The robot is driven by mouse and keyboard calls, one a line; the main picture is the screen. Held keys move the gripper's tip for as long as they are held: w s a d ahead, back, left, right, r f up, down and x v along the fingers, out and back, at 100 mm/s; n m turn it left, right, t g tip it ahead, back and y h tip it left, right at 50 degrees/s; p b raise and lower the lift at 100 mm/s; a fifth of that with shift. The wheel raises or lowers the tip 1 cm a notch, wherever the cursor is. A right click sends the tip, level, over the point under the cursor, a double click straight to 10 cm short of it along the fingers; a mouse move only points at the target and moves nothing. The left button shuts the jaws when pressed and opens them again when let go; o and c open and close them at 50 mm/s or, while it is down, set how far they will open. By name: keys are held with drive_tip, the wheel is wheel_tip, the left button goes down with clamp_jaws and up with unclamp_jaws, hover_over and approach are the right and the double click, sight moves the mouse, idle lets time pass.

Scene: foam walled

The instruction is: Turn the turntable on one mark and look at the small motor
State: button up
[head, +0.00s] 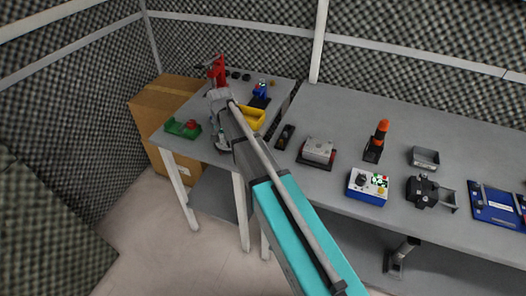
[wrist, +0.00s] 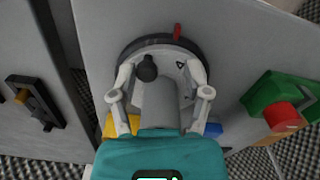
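The turntable (wrist: 128,50) is in the wrist view, a pale disc with a dark rim on the grey table. A red pointer (wrist: 177,32) stands at its rim and a small triangle mark shows on the disc. A grey cylinder (wrist: 160,98), which may be the small motor, stands on the disc, with a black knob (wrist: 147,68) beside it. My gripper (wrist: 158,78) is over the disc with its fingers spread to either side of the cylinder. I cannot tell whether they touch anything. In the head view my gripper (head: 221,140) points down at the left table, largely hiding the turntable.
A narrow gap separates the tables. The right table (head: 340,105) holds several devices, including a white-and-blue box (head: 367,187).

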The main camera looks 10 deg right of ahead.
drive_tip(key=m, duration=0.1)
drive_tip(key=a+m, duration=0.1)
drive_tip(key=m, duration=0.1)
drive_tip(key=shift+w+a, duration=0.1)
drive_tip(key=shift+w, duration=0.2)
drive_tip(key=m, duration=0.1)
drive_tip(key=w+a+m, duration=0.1)
drive_tip(key=m, duration=0.3)
drive_tip(key=w+m, duration=0.1)
drive_tip(key=m, duration=0.1)
drive_tip(key=w+a+m, duration=0.1)
drive_tip(key=shift+m, duration=0.4)
wheel_tip(320, 180, up, 14)
drive_tip(key=p, duration=1.4)
drive_tip(key=s+d+f+n+b, duration=0.4)
drive_tip(key=s+d, duration=0.3)
drive_tip(key=s, duration=0.2)
drive_tip(key=s+d+f+n+b, duration=0.3)
drive_tip(key=s+d+n, duration=0.4)
drive_tip(key=s+d, duration=0.1)
drive_tip(key=shift+s+f+b, duration=0.35)
drive_tip(key=shift+s, duration=0.25)
drive_tip(key=s+d+n, duration=0.3)
drive_tip(key=s+n, duration=0.1)
drive_tip(key=s, duration=0.3)
drive_tip(key=shift+s+d+n, duration=0.3)
drive_tip(key=shift+d, duration=0.05)
